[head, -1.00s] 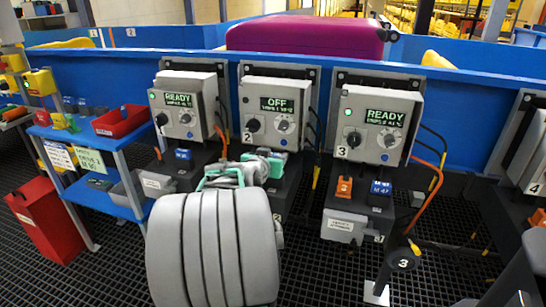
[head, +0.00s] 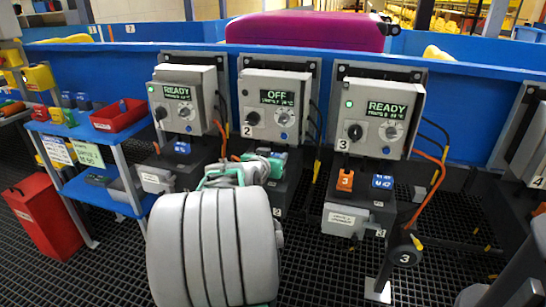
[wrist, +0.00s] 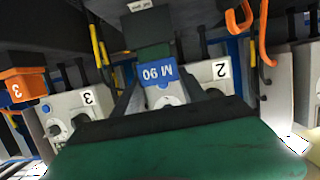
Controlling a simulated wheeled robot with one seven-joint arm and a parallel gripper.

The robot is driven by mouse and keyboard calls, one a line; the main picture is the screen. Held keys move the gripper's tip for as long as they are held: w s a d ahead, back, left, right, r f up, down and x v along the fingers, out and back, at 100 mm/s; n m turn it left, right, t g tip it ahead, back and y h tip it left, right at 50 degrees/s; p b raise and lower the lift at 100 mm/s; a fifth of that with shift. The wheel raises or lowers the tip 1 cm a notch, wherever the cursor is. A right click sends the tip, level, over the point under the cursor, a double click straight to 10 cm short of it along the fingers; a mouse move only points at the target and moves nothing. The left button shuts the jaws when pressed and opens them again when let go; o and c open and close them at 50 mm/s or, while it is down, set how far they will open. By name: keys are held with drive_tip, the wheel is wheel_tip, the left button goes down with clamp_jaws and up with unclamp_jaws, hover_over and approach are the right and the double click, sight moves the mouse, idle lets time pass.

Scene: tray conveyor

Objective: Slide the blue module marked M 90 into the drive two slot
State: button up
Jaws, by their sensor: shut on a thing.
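The blue module marked M 90 (wrist: 160,74) shows in the wrist view, its lettering upside down. My gripper (wrist: 165,90) is shut on it, with a dark finger on each side.
Drive one (head: 186,108) and drive three (head: 384,118) read READY, with blue modules below them. Orange cables (head: 432,180) hang beside drive three. A blue shelf (head: 95,135) with a red bin (head: 118,115) stands left. A red container (head: 45,215) is on the grated floor.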

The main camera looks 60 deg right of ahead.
drive_tip(key=shift+f+b, duration=0.8)
drive_tip(key=shift+f, duration=0.2)
drive_tip(key=o, duration=1.5)
drive_tip(key=p+v, duration=0.1)
drive_tip(key=v, duration=0.7)
drive_tip(key=shift+d+p, duration=0.1)
drive_tip(key=shift+p, duration=0.3)
